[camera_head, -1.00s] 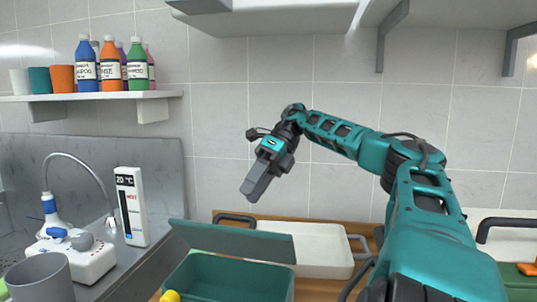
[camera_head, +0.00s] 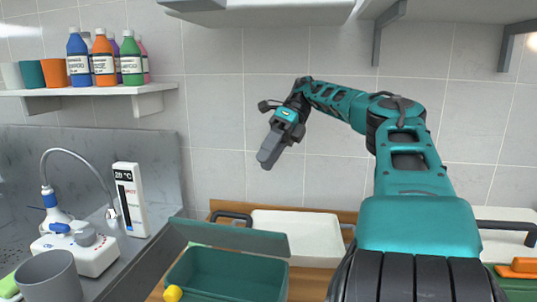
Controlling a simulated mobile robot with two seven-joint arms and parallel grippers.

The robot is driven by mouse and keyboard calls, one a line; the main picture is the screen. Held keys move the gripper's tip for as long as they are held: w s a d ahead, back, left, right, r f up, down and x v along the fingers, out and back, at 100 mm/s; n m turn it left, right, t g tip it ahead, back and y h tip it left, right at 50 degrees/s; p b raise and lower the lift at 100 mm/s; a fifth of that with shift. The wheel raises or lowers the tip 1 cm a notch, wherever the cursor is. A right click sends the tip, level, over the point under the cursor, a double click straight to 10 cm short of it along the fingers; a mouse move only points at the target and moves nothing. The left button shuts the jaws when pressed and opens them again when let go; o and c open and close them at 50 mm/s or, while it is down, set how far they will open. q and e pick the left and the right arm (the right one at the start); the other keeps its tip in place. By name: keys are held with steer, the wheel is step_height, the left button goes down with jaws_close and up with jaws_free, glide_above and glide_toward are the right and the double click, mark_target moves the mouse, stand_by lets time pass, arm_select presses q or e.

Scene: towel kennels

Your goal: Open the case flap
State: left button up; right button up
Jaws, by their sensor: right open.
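A dark green case (camera_head: 225,275) stands on the wooden counter at the bottom centre. Its grey-green flap (camera_head: 232,237) stands up at a tilt along the far side, leaving the inside visible. A yellow round thing (camera_head: 173,293) is at the case's front left corner. My right gripper (camera_head: 266,160) is in the air above and behind the flap, apart from it, pointing down and to the left. It is open, with nothing seen in it. My left gripper is out of view.
A white tray (camera_head: 315,240) with dark handles lies behind the case. At left are a sink tap, a temperature display (camera_head: 131,200) and a grey cup (camera_head: 48,277). A shelf (camera_head: 85,92) holds bottles. Another green case with an orange item (camera_head: 520,268) is at right.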

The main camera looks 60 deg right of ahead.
steer(key=shift+c, duration=0.3)
steer(key=shift+a, duration=0.1)
steer(key=shift+c, duration=0.7)
steer(key=a+g+h, duration=0.1)
steer(key=a, duration=0.1)
steer(key=w+a+g+h, duration=0.1)
steer(key=a, duration=0.2)
steer(key=a+g+h+b, duration=0.1)
steer(key=a+h, duration=0.1)
steer(key=shift+w+a+f+n+g, duration=0.1)
steer(key=shift+w+a+n+g, duration=0.2)
steer(key=shift+w+a+n, duration=0.1)
jaws_close()
steer(key=t+h+b, duration=0.2)
steer(key=h, duration=0.7)
glide_toward(226, 213)
steer(key=shift+n, duration=0.4)
steer(key=f, duration=0.4)
steer(key=d+f, duration=0.1)
steer(key=f, duration=0.1)
steer(key=shift+s+f, duration=0.35)
steer(key=shift+f, duration=0.05)
steer(key=shift+d+f, duration=0.15)
steer(key=shift+f, duration=0.2)
